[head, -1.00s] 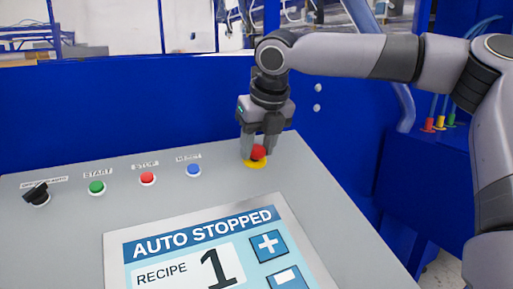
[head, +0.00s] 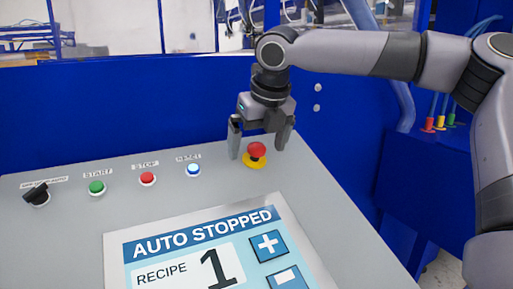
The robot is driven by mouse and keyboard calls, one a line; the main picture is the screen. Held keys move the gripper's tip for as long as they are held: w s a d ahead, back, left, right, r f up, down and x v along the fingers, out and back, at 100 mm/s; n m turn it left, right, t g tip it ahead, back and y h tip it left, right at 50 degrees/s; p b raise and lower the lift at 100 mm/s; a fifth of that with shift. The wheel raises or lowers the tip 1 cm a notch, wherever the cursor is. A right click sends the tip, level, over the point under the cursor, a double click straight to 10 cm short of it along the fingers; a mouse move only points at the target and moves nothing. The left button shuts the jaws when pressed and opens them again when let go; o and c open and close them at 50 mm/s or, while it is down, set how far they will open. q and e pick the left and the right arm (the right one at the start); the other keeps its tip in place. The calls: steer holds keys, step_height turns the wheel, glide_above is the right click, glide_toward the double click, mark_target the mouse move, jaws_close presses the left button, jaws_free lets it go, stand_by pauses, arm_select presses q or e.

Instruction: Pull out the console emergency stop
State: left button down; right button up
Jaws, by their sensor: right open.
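The emergency stop is a red mushroom button (head: 257,149) on a yellow base (head: 254,162), at the back right of the grey console (head: 80,235). My right gripper (head: 259,145) is above it and points down. Its two fingers are spread wide, one on each side of the red button and apart from it. It holds nothing. My left gripper is not in view.
Left of the emergency stop are the lit blue reset button (head: 193,170), the red stop button (head: 147,179), the green start button (head: 96,187) and a black selector switch (head: 38,194). A touchscreen (head: 205,250) reads "AUTO STOPPED". A blue wall (head: 120,115) stands behind the console.

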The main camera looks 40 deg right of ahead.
steer(key=v, duration=0.7)
stand_by(0.4)
stand_by(0.5)
